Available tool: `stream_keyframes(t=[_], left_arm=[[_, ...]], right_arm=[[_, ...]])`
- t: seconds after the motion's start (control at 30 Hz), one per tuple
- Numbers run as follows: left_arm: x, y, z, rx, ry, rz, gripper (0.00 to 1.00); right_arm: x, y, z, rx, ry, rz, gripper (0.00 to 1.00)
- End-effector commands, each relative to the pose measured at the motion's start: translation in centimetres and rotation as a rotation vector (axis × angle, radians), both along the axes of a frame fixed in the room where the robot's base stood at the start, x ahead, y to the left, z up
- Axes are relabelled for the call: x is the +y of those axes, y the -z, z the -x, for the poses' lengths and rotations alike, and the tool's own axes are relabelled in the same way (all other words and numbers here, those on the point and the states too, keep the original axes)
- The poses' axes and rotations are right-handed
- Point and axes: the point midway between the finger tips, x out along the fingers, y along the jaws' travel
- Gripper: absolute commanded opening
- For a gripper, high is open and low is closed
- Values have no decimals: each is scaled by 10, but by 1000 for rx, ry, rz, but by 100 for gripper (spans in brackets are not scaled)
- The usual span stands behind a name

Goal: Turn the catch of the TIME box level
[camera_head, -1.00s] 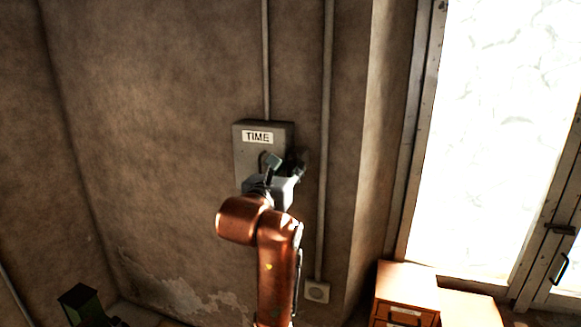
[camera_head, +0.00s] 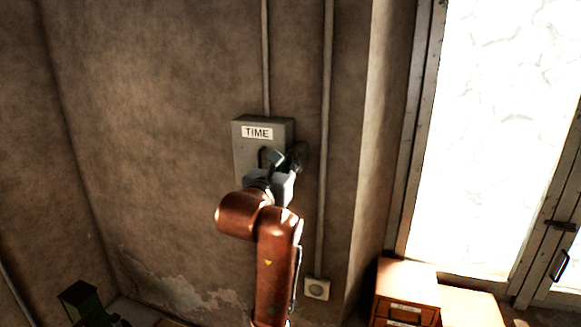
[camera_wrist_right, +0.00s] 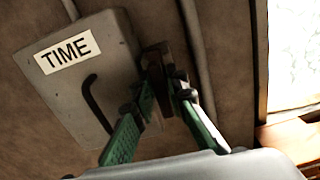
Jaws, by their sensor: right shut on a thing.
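The grey TIME box (camera_head: 282,131) hangs on the wall, with a white TIME label on its front. It also fills the upper left of the right wrist view (camera_wrist_right: 117,50), where a dark curved handle (camera_wrist_right: 93,104) shows on its front. My right gripper (camera_head: 288,158) is at the box's right side. In the right wrist view its green fingers (camera_wrist_right: 165,92) are shut on the dark catch (camera_wrist_right: 156,68) beside the box's right edge. The fingers partly hide the catch, so I cannot tell its exact angle. My left gripper is not in view.
Vertical pipes (camera_head: 325,120) run above and to the right of the box. A small wall socket (camera_head: 317,288) sits low on the wall. A wooden drawer cabinet (camera_head: 406,283) stands at lower right by the bright window (camera_head: 490,130). A dark green object (camera_head: 80,303) is at lower left.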

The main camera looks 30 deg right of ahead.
Motion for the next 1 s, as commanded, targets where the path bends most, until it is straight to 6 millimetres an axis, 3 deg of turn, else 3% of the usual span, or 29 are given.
stream_keyframes(t=[1.0], left_arm=[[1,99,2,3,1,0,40]], right_arm=[[-2,4,4,-681,-5,-578,0]])
